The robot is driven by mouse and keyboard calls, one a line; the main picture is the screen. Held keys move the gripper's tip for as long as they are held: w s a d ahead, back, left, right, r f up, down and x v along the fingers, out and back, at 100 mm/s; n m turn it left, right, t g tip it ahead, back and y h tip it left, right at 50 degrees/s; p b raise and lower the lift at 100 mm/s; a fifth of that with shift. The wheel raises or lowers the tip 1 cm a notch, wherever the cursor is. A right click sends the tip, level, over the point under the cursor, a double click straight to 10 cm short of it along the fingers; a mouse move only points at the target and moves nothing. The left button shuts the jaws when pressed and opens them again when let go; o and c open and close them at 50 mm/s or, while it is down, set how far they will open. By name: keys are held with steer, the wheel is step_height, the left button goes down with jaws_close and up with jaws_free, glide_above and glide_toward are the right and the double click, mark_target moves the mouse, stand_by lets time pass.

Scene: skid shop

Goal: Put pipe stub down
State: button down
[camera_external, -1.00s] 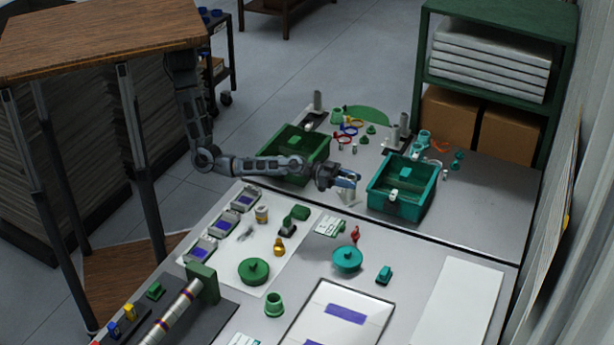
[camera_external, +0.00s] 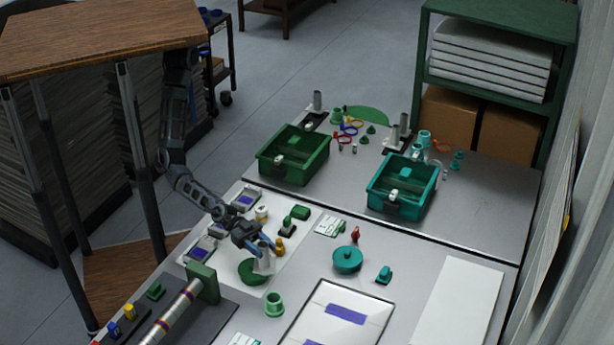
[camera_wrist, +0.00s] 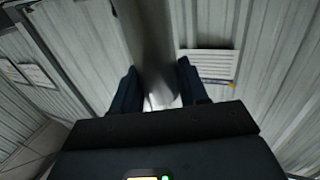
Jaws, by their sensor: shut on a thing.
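My gripper (camera_external: 265,245) is over the white mat (camera_external: 228,262) on the near bench, with its blue fingers shut on a grey pipe stub (camera_external: 264,262). The stub is roughly upright and covers part of a round green lidded piece (camera_external: 250,276). I cannot tell whether the stub touches anything below it. In the wrist view the grey pipe stub (camera_wrist: 150,40) stands between the two dark fingers of my gripper (camera_wrist: 158,88).
A brass-coloured piece (camera_external: 279,246) is close beside the fingers. A green cup (camera_external: 274,304) and a teal round piece (camera_external: 347,261) are nearby. A green bin (camera_external: 318,170) and a teal bin (camera_external: 408,212) stand farther back. A blank white sheet (camera_external: 460,305) lies at the right.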

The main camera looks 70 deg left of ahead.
steer(key=shift+s+d, duration=0.1)
steer(key=shift+s, duration=0.3)
steer(key=w+f+b, duration=0.8)
steer(key=w+f, duration=0.3)
steer(key=shift+a, duration=0.35)
steer(key=shift+w, duration=0.1)
steer(key=shift+f, duration=0.2)
steer(key=c, duration=0.6)
jaws_free()
steer(key=shift+p+v, duration=4.15)
steer(key=shift+v, duration=1.9)
